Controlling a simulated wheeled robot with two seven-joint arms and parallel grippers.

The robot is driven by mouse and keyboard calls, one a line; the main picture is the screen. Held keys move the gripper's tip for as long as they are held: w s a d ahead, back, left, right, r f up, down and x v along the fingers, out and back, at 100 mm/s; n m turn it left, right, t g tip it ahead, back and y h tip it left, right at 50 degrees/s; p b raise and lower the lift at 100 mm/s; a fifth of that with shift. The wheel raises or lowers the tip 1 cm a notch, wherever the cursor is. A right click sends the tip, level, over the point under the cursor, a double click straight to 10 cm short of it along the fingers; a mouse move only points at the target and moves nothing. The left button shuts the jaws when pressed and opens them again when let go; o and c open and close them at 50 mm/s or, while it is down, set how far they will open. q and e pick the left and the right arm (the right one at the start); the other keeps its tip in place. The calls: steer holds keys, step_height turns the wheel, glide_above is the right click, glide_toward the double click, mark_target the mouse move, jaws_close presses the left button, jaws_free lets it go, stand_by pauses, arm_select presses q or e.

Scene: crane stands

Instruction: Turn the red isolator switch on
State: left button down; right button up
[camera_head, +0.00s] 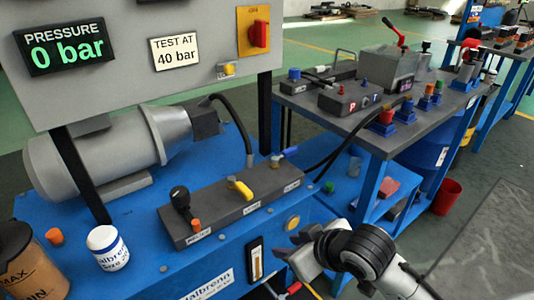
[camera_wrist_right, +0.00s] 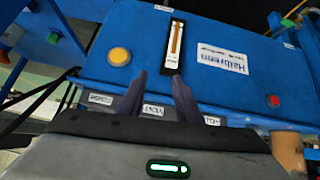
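The red isolator switch (camera_head: 258,34) sits on a yellow plate (camera_head: 245,46) at the upper right of the grey panel. Its red handle looks roughly upright; the small lettering above it is too small to read. My right gripper (camera_head: 285,252) is in front of the blue bench, well below and in front of the switch. In the right wrist view my right gripper (camera_wrist_right: 160,82) shows two dark fingers apart with nothing between them, facing the blue bench front. The switch is not in the right wrist view. My left gripper is not in view.
The grey panel (camera_head: 185,92) shows 0 bar. Below it are a grey motor (camera_head: 100,160), a manifold (camera_head: 215,215) with a yellow lever (camera_head: 241,187), and a white can (camera_head: 107,248). Black hoses run to a second blue bench (camera_head: 375,137) at right. Open air lies before the panel.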

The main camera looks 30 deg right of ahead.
steer(key=w+d+r+t, duration=0.3)
steer(key=w+r, duration=0.6)
steer(key=r, duration=0.3)
steer(key=t+y, duration=0.2)
steer(key=t, duration=0.4)
glide_toward(264, 24)
steer(key=shift+m, duration=0.3)
steer(key=w, duration=0.3)
steer(key=w+a, duration=0.1)
steer(key=w, duration=0.1)
steer(key=w+p, duration=0.1)
steer(key=w, duration=0.2)
steer(key=shift+w+a+f, duration=0.2)
steer(key=shift+w, duration=0.2)
steer(key=shift+c, duration=0.4)
jaws_close()
